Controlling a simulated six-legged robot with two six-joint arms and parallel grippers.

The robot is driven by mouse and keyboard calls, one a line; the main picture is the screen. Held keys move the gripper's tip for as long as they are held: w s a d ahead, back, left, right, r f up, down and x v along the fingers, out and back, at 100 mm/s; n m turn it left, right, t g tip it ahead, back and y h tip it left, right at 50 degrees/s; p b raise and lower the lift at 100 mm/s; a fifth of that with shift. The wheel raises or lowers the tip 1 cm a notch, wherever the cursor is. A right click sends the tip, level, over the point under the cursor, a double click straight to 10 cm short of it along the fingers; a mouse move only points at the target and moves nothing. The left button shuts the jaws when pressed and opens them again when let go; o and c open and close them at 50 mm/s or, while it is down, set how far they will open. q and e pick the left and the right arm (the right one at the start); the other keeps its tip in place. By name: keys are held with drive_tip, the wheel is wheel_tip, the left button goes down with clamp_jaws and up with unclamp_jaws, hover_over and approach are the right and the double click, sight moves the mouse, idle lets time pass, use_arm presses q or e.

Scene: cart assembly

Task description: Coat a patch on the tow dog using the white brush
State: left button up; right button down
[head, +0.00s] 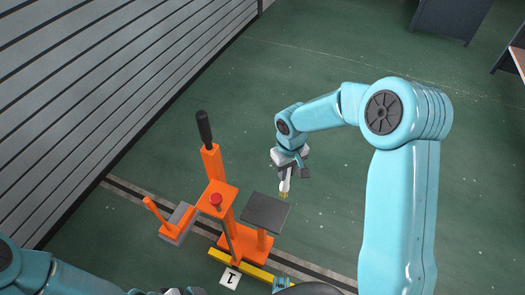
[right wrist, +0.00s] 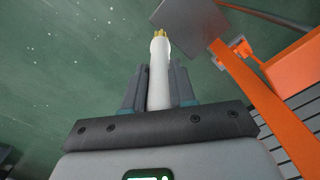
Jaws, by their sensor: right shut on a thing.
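The tow dog (head: 212,165) is an orange frame with a black upright handle, a red knob and a dark grey flat plate (head: 265,212). The white brush (head: 285,187) has a white handle and yellow bristles. My right gripper (head: 289,173) is shut on its handle, with the bristles pointing down near the plate's far right corner. In the right wrist view the brush (right wrist: 158,80) lies between the fingers, its bristles beside the plate's edge (right wrist: 185,22); I cannot tell whether they touch. My left gripper is not clearly in view; only part of that arm shows at lower left.
A smaller orange piece on a grey block (head: 178,224) stands left of the tow dog. A yellow bar (head: 240,265) and a white card with a black mark (head: 230,279) lie in front. A grey slatted wall (head: 90,80) is at left. Green floor (head: 330,60) is clear behind.

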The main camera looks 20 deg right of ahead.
wheel_tip(320, 180, up, 3)
drive_tip(key=shift+r+p, duration=0.1)
drive_tip(key=shift+p, duration=0.7)
drive_tip(key=shift+w, duration=0.1)
idle(0.5)
